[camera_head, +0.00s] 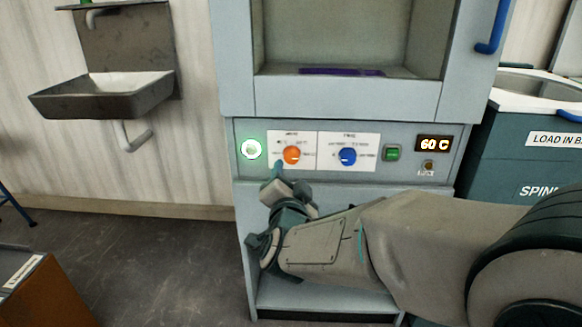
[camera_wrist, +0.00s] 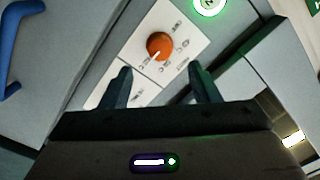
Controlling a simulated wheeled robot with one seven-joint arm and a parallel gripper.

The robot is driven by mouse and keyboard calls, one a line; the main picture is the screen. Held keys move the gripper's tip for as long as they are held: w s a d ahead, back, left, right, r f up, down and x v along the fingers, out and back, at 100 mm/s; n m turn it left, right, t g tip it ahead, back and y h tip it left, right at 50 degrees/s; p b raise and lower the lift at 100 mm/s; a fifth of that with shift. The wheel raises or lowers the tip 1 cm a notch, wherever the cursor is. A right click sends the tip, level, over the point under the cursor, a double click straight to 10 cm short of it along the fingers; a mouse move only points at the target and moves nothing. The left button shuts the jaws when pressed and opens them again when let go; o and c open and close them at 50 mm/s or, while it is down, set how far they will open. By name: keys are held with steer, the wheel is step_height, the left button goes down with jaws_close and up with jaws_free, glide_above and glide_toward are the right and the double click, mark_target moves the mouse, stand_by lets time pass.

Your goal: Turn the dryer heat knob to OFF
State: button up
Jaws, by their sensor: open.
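The dryer (camera_head: 350,98) is a pale blue-grey cabinet with a control strip below its window. An orange knob (camera_head: 291,155) sits on the left white label plate, which appears to be the heat label; its print is too small to read surely. In the wrist view the orange knob (camera_wrist: 160,46) lies ahead, between and beyond the two fingers, with a pale pointer mark toward its lower left. My gripper (camera_head: 277,172) is just below and left of the knob in the head view. In the wrist view my gripper (camera_wrist: 163,85) is open and empty, apart from the knob.
A lit green-ringed round light (camera_head: 251,149) is to the left. A sink (camera_head: 105,92) hangs on the wall. A spinner (camera_head: 535,150) stands at right.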

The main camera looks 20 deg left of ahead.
mark_target(291, 159)
steer(key=b+x, duration=0.1)
steer(key=x, duration=0.6)
steer(key=shift+w, duration=0.25)
steer(key=c, duration=1)
